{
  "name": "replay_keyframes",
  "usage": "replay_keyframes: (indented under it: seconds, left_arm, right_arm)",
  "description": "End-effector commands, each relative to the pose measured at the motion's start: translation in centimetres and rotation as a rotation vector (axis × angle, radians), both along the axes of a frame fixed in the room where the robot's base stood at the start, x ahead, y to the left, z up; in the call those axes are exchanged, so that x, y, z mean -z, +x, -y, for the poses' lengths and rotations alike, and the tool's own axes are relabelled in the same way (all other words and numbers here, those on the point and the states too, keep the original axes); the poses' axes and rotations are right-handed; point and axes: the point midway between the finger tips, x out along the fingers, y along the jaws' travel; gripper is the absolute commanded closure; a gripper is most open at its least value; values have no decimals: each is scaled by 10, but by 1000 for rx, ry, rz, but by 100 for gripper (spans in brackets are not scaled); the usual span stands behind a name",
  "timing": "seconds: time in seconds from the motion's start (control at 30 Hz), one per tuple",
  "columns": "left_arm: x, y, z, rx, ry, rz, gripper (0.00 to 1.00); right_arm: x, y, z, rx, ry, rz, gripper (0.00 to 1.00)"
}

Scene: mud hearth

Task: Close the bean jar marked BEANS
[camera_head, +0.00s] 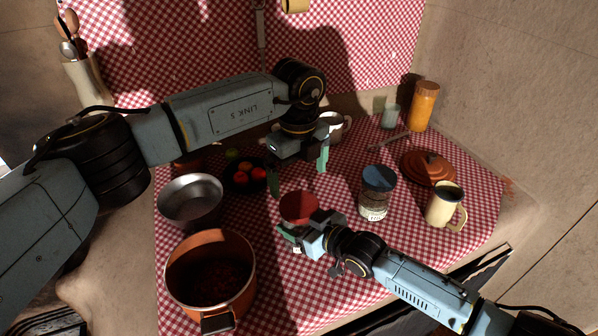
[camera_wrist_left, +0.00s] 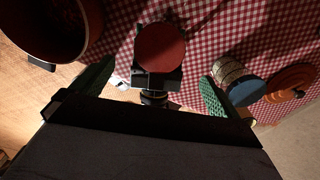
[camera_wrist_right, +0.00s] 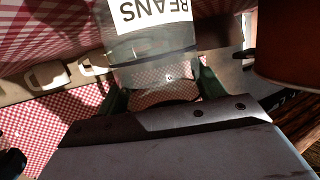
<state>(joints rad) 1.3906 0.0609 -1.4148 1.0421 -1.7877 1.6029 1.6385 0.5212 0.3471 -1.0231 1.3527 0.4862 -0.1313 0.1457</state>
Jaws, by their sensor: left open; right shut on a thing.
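The bean jar is clear glass with a white label reading BEANS, upside down in the right wrist view (camera_wrist_right: 150,45). A round red lid (camera_head: 298,207) shows at its top, also in the left wrist view (camera_wrist_left: 160,47). I cannot tell whether the lid is seated or loose. My right gripper (camera_head: 293,238) is shut on the jar, with its green fingers on either side of the glass in the right wrist view (camera_wrist_right: 162,95). My left gripper (camera_head: 299,180) is open and empty above the red lid, its fingers wide apart in the left wrist view.
A copper-coloured pot (camera_head: 208,310) and a metal bowl (camera_head: 190,205) stand left. A blue-topped labelled jar (camera_head: 376,200), cream mug (camera_head: 443,206) and terracotta lid (camera_head: 428,167) stand right. A dark plate with red fruit (camera_head: 245,177) lies behind. Checked cloth (camera_head: 330,285) is clear at the front.

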Motion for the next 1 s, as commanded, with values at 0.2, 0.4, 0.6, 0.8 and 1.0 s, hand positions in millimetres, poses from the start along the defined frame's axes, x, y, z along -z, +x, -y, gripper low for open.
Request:
replay_keyframes:
  seconds: [0.2, 0.4, 0.6, 0.8, 1.0]
  left_arm:
    - [0, -1, 0, -106, 7, 8, 0]
    - [0, -1, 0, -113, 8, 9, 0]
    - [2, -1, 0, -112, 8, 8, 0]
    - [26, -2, 0, -111, 8, 5, 0]
    - [58, -2, 0, -111, 8, 5, 0]
  right_arm:
    - [0, 0, 0, 0, 0, 0, 95]
    - [0, 0, 0, 0, 0, 0, 95]
    - [0, 0, 0, 0, 0, 0, 95]
    - [0, 0, 0, 0, 0, 0, 95]
    - [0, 0, 0, 0, 0, 0, 95]
